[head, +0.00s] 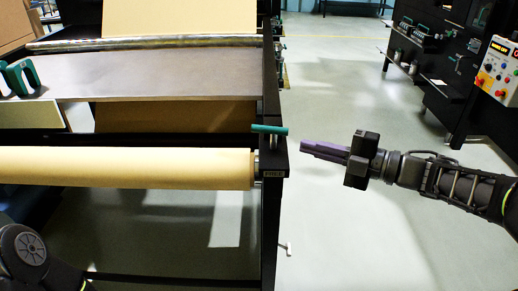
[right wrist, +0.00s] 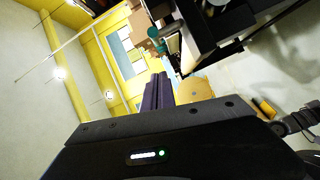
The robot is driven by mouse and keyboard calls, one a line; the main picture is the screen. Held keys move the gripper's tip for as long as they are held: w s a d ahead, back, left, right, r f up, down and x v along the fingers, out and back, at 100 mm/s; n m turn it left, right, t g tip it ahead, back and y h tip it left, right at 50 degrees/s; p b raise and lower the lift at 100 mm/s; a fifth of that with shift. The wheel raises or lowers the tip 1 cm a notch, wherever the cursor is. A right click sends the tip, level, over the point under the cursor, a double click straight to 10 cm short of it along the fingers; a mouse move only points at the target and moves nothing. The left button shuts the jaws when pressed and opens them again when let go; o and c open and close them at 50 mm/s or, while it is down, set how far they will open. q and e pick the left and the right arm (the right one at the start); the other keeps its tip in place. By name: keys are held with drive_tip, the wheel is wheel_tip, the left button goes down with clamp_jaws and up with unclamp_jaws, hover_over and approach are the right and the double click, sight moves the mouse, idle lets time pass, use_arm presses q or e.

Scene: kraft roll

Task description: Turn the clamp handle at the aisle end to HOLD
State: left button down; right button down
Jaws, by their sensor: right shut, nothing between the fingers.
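The clamp handle (head: 268,129) is a teal bar lying crosswise on top of the black post at the aisle end of the kraft roll (head: 125,167). A label reading FREE (head: 273,173) shows on the post below it. My right gripper (head: 304,147) is shut and empty, its purple fingers pointing left at the post. A small gap separates the fingertips from the handle, which sits slightly higher in the picture. In the right wrist view the shut fingers (right wrist: 158,80) show, with a teal piece (right wrist: 173,42) just beyond them. My left gripper is out of view.
A grey metal table (head: 160,72) with teal handles (head: 20,77) at its left stands behind the roll. A control panel (head: 497,70) is on a black machine at the right. The aisle floor (head: 335,70) between is clear.

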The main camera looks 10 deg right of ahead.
drive_tip(key=shift+s+a+f+n+g+y, duration=0.1)
drive_tip(key=shift+s+a+n+g+y, duration=0.2)
drive_tip(key=shift+n, duration=0.3)
drive_tip(key=shift+a, duration=0.1)
drive_tip(key=x, duration=1)
drive_tip(key=shift+s, duration=0.1)
drive_tip(key=shift+w+d+f, duration=0.15)
drive_tip(key=shift+w+d, duration=0.15)
drive_tip(key=shift+w, duration=0.3)
drive_tip(key=shift+w+d+f, duration=0.15)
drive_tip(key=shift+w+d, duration=0.15)
drive_tip(key=shift+w, duration=0.35)
drive_tip(key=shift+w+d+f, duration=0.15)
drive_tip(key=shift+w+d, duration=0.15)
drive_tip(key=shift+w, duration=0.3)
drive_tip(key=shift+a, duration=0.1)
